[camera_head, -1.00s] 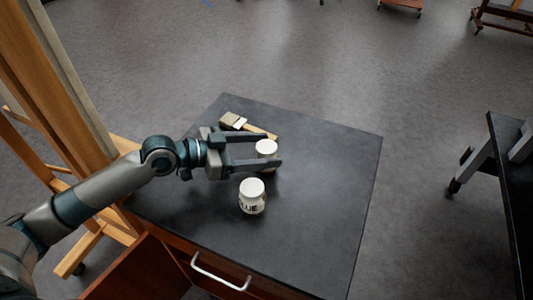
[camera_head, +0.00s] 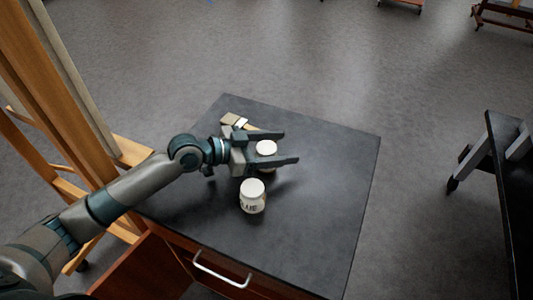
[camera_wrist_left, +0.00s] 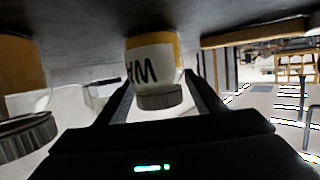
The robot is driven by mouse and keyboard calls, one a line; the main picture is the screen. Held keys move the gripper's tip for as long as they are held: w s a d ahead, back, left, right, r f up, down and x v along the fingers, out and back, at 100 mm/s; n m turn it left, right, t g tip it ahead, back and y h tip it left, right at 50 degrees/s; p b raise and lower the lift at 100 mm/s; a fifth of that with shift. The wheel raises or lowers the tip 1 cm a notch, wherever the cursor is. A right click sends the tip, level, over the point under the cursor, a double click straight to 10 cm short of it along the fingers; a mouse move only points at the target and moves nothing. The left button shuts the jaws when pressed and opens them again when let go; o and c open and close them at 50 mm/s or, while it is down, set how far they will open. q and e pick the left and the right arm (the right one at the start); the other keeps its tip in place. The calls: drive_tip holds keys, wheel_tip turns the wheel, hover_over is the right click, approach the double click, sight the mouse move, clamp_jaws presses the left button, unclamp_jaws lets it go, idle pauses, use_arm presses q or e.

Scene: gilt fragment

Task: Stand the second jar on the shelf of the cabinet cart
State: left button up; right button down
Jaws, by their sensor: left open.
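Two white-lidded jars stand upright on the dark top (camera_head: 325,200) of the cabinet cart. The far jar (camera_head: 266,148) is between the two spread fingers of my left gripper (camera_head: 291,146), which is open and reaches past it. The near jar (camera_head: 252,195), with dark lettering on its label, stands just outside the nearer finger. In the left wrist view the far jar (camera_wrist_left: 151,62) appears upside down between the fingers, and the near jar (camera_wrist_left: 28,130) is at the left edge. The cart's shelf is hidden. My right gripper is out of view.
A brush (camera_head: 233,121) lies behind the gripper on the cart top. A wooden easel (camera_head: 60,90) stands at the left. The cart has a drawer handle (camera_head: 220,276) and a reddish-brown panel (camera_head: 145,272) at its front. The right part of the top is clear.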

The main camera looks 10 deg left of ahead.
use_arm(q)
drive_tip(key=shift+c, duration=0.2)
idle(0.3)
drive_tip(key=c, duration=1.3)
drive_tip(key=shift+r, duration=0.15)
